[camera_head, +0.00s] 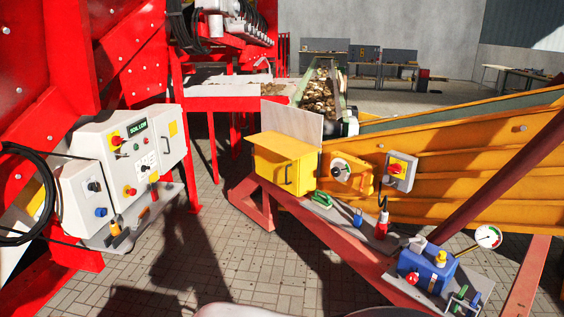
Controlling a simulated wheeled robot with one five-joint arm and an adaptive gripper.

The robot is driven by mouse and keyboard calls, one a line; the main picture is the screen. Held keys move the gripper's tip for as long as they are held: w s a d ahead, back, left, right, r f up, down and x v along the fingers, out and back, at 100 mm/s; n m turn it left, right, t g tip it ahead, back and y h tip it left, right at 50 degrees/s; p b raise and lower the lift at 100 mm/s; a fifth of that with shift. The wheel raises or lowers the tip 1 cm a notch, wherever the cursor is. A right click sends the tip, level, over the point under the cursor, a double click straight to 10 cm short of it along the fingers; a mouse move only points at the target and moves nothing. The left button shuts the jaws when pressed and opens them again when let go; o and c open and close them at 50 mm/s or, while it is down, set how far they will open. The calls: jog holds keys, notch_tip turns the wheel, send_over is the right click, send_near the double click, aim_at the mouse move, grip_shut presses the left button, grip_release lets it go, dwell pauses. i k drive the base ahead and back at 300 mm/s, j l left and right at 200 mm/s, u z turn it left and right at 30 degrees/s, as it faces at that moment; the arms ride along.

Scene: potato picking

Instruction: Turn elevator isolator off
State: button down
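My gripper does not show in this view.
A white control cabinet (165,130) with more red-on-yellow switches stands left on a red frame. A yellow door box (284,160), a blue unit (427,268) and tools sit along the red beam (345,245). Paved floor (200,265) lies open in front.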

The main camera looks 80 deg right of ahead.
aim_at(396, 169)
jog(key=z, duration=3.55)
jog(key=i+u, duration=0.75)
jog(key=i+j+u, duration=0.1)
jog(key=i+u, duration=0.6)
jog(key=i+l+u, duration=0.1)
jog(key=i+u, duration=0.25)
